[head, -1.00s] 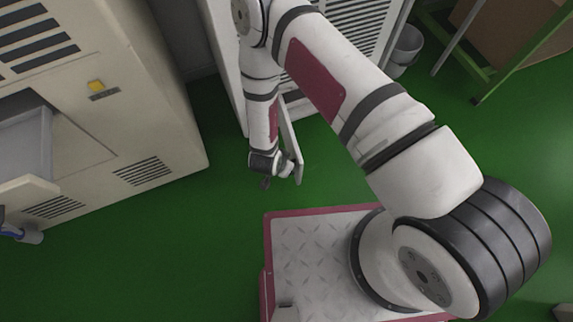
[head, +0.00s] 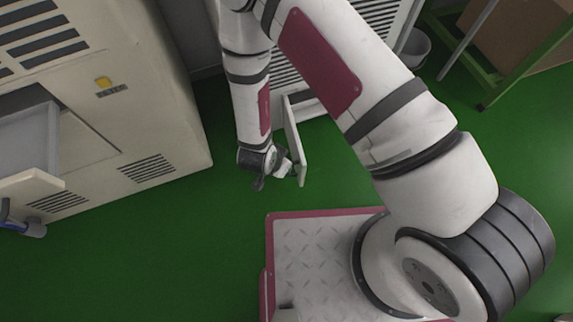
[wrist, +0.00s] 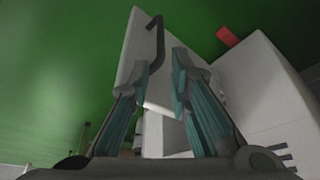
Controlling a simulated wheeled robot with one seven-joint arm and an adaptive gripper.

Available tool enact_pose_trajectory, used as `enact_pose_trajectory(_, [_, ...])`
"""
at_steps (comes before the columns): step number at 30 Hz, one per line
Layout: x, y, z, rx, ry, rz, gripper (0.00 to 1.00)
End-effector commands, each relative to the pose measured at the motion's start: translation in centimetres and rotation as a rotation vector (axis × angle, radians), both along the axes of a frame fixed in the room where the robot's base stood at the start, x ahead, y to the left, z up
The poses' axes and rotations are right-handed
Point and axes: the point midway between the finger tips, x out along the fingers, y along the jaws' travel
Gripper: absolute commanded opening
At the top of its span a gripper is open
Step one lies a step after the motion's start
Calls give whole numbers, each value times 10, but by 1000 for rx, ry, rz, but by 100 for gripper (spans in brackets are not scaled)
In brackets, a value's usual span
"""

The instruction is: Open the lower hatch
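The lower hatch is a pale, flat panel (head: 296,145) standing out from the front of a white cabinet (head: 290,72) in the head view, seen nearly edge-on and swung open. In the wrist view the panel (wrist: 133,55) fills the space beyond the fingers, with a dark hooked handle (wrist: 155,42) on it. My gripper (head: 259,182) is just left of the panel in the head view. In the wrist view its teal-padded fingers (wrist: 155,82) are apart with nothing held between them. Whether a finger touches the panel cannot be told.
A beige machine (head: 175,110) with vents and a yellow switch stands at the left. A grey bucket (head: 416,47) and a green frame (head: 470,75) with a brown box are at the upper right. Green floor (head: 210,205) is clear between the beige machine and my base.

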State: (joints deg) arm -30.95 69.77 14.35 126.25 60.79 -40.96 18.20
Motion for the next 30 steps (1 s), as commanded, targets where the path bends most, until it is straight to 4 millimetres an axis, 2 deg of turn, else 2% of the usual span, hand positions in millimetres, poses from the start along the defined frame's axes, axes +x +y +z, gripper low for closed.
enact_pose_trajectory(3, [-4,4,15,1,-2,2,18])
enact_pose_trajectory(7, [-7,6,23,0,-1,1,18])
enact_pose_trajectory(26, [-8,7,25,0,0,1,18])
enact_pose_trajectory(30, [1,13,35,32,2,9,18])
